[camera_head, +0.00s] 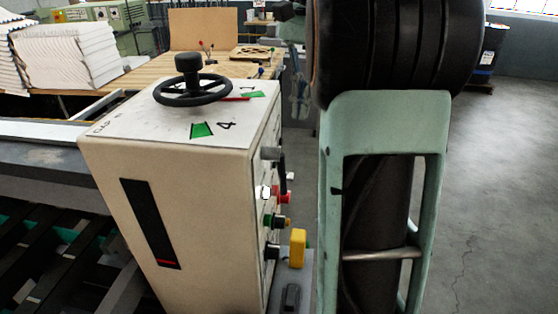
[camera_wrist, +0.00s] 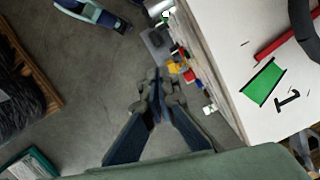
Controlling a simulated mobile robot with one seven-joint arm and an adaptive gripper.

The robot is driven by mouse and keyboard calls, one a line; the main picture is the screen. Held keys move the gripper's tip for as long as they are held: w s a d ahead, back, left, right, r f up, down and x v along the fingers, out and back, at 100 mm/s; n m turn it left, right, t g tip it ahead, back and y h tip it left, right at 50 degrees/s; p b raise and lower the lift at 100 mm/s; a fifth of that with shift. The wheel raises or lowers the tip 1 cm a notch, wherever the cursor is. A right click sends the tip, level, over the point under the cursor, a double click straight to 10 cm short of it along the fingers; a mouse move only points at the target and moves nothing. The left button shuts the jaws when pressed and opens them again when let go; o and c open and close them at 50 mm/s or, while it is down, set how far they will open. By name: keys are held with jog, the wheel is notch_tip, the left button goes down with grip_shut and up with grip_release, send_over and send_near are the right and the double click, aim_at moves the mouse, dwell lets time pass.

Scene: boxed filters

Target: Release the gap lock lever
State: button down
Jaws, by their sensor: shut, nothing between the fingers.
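A cream cabinet (camera_head: 185,220) carries a black handwheel (camera_head: 193,88) on its white top, with a red pointer (camera_head: 236,99) beside it. A dark upright lever (camera_head: 283,168) stands out from the control side; I cannot tell for sure that it is the gap lock lever. My gripper (camera_wrist: 159,92) is shut and empty in the wrist view, beside the cabinet's control side and apart from the handwheel (camera_wrist: 308,35). Whether it touches any control is unclear. The gripper is not visible in the head view, where my arm fills the right.
Red, green and black buttons and a yellow box (camera_head: 298,248) project from the control side. Green marks (camera_head: 202,130) lie on the cabinet top. A wooden bench (camera_head: 165,75) with paper stacks (camera_head: 70,55) stands behind. Open grey floor (camera_head: 490,190) lies at right.

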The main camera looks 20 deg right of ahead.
jog(key=s+a+f, duration=0.3)
jog(key=a+f, duration=0.1)
jog(key=f, duration=0.5)
jog(key=shift+s+a+f, duration=0.15)
jog(key=shift+s+a, duration=0.05)
jog(key=shift+s, duration=0.15)
jog(key=shift+s+a+f, duration=0.2)
jog(key=shift+s+a, duration=0.15)
